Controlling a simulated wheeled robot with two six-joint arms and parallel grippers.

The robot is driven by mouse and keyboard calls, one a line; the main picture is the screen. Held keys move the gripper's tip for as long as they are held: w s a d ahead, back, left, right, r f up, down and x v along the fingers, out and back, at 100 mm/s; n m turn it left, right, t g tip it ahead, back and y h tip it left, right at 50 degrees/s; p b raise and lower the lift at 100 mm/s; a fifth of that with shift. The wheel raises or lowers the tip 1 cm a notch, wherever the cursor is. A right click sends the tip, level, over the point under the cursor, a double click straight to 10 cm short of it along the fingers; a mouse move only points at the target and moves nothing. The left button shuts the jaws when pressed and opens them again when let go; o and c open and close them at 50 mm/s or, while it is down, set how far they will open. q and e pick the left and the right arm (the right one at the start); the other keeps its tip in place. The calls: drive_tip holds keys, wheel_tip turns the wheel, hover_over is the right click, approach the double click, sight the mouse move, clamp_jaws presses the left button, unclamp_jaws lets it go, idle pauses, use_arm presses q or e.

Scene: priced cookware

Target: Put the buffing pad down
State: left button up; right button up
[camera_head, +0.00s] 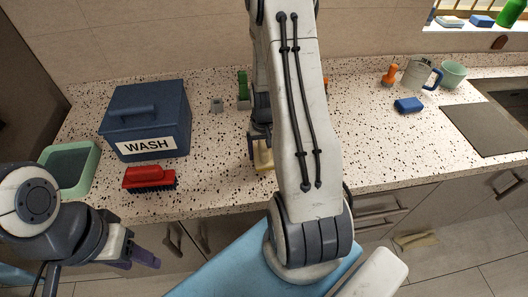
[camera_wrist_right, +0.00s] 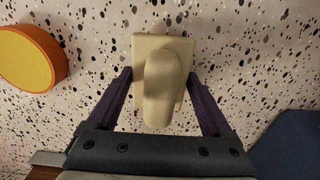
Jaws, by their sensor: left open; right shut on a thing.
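The buffing pad, as I take it, is a pale cream block with a rounded grip on top; in the right wrist view (camera_wrist_right: 160,95) it is between my fingers. My right gripper (camera_wrist_right: 158,75) is shut on it, a finger at each side. In the head view the pad (camera_head: 264,160) shows pale yellow near the counter's front edge, partly hidden by my right arm. I cannot tell whether it touches the counter. My left gripper (camera_head: 143,257) is open and empty, low at the left, in front of the counter.
A blue box marked WASH (camera_head: 147,120), a red brush (camera_head: 149,178) and a green tray (camera_head: 72,168) stand left on the speckled counter (camera_head: 215,170). A round orange-yellow thing (camera_wrist_right: 32,58) lies near the pad. A blue sponge (camera_head: 409,105) is right; counter between is mostly clear.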

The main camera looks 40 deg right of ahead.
drive_tip(key=shift+f, duration=0.65)
drive_tip(key=shift+f, duration=0.25)
drive_tip(key=o, duration=1)
drive_tip(key=shift+c, duration=0.2)
drive_tip(key=shift+r, duration=0.1)
